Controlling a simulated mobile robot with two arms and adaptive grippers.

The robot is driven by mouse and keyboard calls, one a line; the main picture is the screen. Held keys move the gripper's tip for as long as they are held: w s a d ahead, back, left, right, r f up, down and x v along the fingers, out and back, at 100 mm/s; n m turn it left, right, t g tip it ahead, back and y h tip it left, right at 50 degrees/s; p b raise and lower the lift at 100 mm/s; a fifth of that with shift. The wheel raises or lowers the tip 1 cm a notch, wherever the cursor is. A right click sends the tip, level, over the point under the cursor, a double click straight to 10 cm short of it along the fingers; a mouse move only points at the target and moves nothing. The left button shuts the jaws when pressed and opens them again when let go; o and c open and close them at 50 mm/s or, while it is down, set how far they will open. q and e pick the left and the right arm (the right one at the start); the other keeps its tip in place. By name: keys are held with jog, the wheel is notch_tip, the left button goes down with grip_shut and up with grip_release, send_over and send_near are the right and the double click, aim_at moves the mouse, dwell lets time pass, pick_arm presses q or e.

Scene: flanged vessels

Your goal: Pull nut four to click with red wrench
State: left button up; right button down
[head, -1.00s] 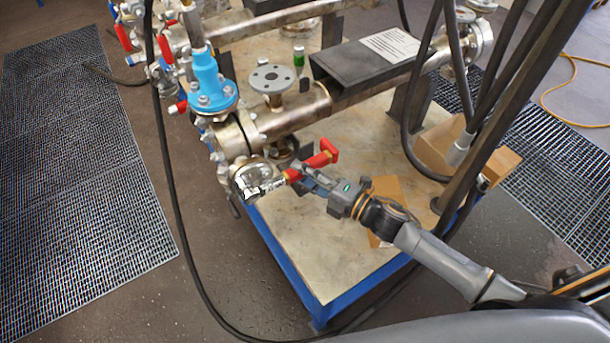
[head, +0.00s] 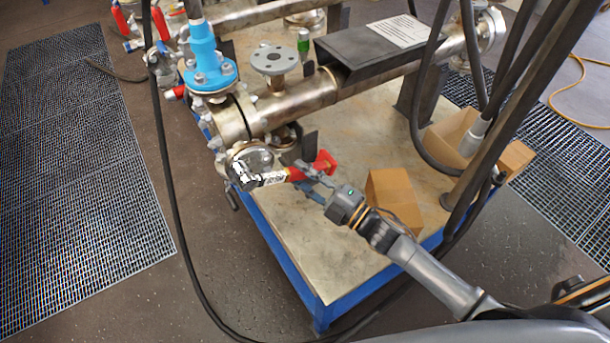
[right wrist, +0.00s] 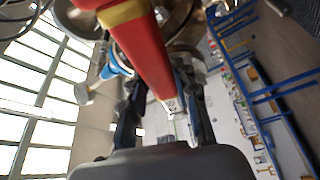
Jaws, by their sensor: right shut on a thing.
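The red wrench (head: 273,178) lies across the near end flange (head: 252,160) of the steel pipe, its pale head end against the flange's edge. My right gripper (head: 308,177) is shut on its red handle, coming in from the right. In the right wrist view the red handle (right wrist: 143,52) runs down between my two dark fingers (right wrist: 163,110). Which nut the wrench head sits on is hidden, and no nut number can be read. My left gripper is not in view.
A blue valve (head: 208,72) and an upright flanged stub (head: 274,61) stand on the pipe behind the wrench. A cardboard box (head: 395,195) sits right of my gripper on the blue-edged bench (head: 310,262). Black hoses hang at left and right.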

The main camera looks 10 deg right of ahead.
jog(key=shift+s+a+f+m+t+b, duration=0.15)
jog(key=shift+s+f+m+t+b, duration=0.15)
jog(key=shift+m, duration=0.2)
jog(key=shift+s+a+f+m+t+b, duration=0.1)
jog(key=shift+a+f+m+b, duration=0.1)
jog(key=shift+f+m, duration=0.25)
pick_arm(q)
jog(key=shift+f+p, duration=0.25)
jog(key=shift+p, duration=0.3)
pick_arm(e)
jog(key=shift+s+d, duration=0.25)
jog(key=shift+s, duration=0.45)
jog(key=shift+s+d, duration=0.25)
jog(key=shift+s, duration=0.45)
jog(key=shift+s+d, duration=0.25)
jog(key=shift+s, duration=0.45)
